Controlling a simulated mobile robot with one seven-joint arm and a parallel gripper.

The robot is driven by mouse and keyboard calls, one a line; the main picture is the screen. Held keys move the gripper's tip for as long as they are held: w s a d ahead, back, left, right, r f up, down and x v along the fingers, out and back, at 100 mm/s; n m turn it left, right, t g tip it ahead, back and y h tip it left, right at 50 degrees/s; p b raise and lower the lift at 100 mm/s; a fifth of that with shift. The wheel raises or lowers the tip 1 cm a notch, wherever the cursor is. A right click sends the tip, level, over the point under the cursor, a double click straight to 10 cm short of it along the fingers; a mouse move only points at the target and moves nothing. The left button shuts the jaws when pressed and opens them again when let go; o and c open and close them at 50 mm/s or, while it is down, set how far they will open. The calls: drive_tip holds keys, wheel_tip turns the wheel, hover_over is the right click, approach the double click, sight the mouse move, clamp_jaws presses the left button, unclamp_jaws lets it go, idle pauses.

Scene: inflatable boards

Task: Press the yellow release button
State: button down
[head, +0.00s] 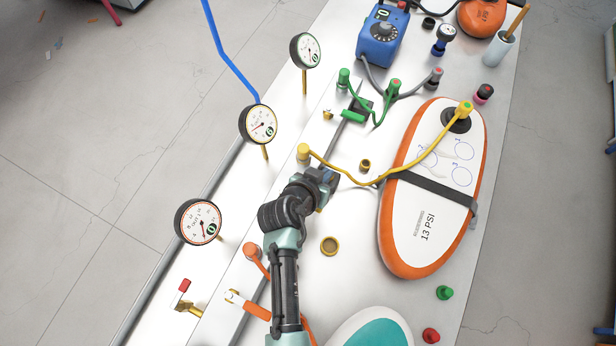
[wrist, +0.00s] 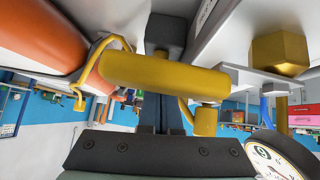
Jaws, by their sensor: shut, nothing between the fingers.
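A yellow hose fitting (head: 303,152) stands on the white bench in the head view, just beyond my gripper (head: 326,180). A yellow hose runs from it to the orange and white board (head: 436,185) marked 13 PSI. My gripper is shut and empty, low over the bench. In the wrist view a yellow bar (wrist: 165,75) crosses close in front of my dark fingers (wrist: 161,116) and hides part of them. I cannot tell whether they touch it. A smaller yellow cylinder (wrist: 205,121) hangs beside it. No separate yellow release button can be made out for certain.
Three gauges (head: 258,125) stand along the bench's left edge. A green valve lever (head: 353,115) with green hoses lies beyond the fitting. A blue pump (head: 382,35) is at the back. A brass ring (head: 330,246) and a teal board (head: 370,330) are nearer.

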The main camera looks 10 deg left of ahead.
drive_tip(key=w+r+b+v, duration=0.1)
drive_tip(key=v, duration=1)
drive_tip(key=shift+r, duration=0.3)
drive_tip(key=shift+r, duration=0.1)
drive_tip(key=w+r+t+y, duration=0.1)
drive_tip(key=w+r+t, duration=0.25)
drive_tip(key=r, duration=0.75)
drive_tip(key=w+r+n+t, duration=0.1)
drive_tip(key=w+r+t, duration=0.25)
drive_tip(key=r, duration=0.75)
drive_tip(key=w+r+t+y, duration=0.15)
drive_tip(key=w+r, duration=0.35)
drive_tip(key=r, duration=0.6)
drive_tip(key=s+d+r+t, duration=0.1)
drive_tip(key=s+r+t, duration=0.2)
drive_tip(key=r, duration=0.7)
drive_tip(key=s+d+r+n+t, duration=0.1)
drive_tip(key=s+r+t, duration=0.3)
drive_tip(key=r, duration=0.6)
drive_tip(key=s+d+r+n+t+y, duration=0.1)
drive_tip(key=s+r+t, duration=0.2)
drive_tip(key=s+r, duration=0.3)
wheel_tip(320, 180, up, 4)
drive_tip(key=shift+r, duration=0.1)
drive_tip(key=shift+s+a+t, duration=0.15)
drive_tip(key=shift+s+t, duration=0.05)
drive_tip(key=shift+t, duration=0.05)
